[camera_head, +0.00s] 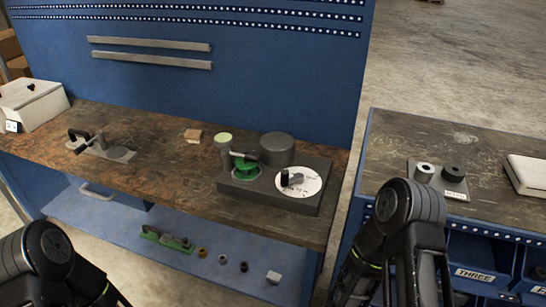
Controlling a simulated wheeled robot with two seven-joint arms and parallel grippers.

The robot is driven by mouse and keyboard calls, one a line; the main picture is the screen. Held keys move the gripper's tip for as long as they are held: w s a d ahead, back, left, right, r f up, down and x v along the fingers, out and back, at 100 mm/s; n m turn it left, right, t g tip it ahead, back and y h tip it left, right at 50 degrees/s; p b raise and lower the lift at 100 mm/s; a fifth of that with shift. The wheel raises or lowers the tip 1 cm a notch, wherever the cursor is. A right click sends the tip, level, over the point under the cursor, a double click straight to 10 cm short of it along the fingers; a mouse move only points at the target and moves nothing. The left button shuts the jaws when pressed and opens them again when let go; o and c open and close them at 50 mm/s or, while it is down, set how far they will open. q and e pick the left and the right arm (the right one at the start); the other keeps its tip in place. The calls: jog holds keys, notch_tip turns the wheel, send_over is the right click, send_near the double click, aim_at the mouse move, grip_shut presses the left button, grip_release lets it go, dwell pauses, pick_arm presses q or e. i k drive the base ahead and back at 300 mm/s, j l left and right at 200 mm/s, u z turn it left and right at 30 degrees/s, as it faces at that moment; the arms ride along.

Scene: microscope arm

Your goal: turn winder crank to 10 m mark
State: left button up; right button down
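The winder (245,190) is a dark grey block on the brown workbench, right of centre. It carries a white dial (312,184) with small dark marks too small to read. A short black upright crank knob (285,178) stands at the dial's left side. A green spool (247,168), a pale green disc on a post (224,138) and a dark grey cylinder (277,148) sit on or behind the block. Only dark links of my left and right arms show, at the bottom left and bottom right. Neither gripper's fingers show, and nothing touches the winder.
A clamp-like fixture (98,150) and a small brown block (193,135) are left of the winder. Small parts lie on the blue lower shelf (120,236). A second bench (400,150) stands right, across a gap. The bench front before the winder is clear.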

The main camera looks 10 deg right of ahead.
aim_at(298, 179)
jog(key=j+z, duration=0.1)
jog(key=z, duration=0.3)
jog(key=k+z, duration=0.15)
jog(key=z, duration=0.25)
jog(key=k+j+z, duration=0.1)
jog(key=z, duration=0.7)
jog(key=k+j, duration=0.05)
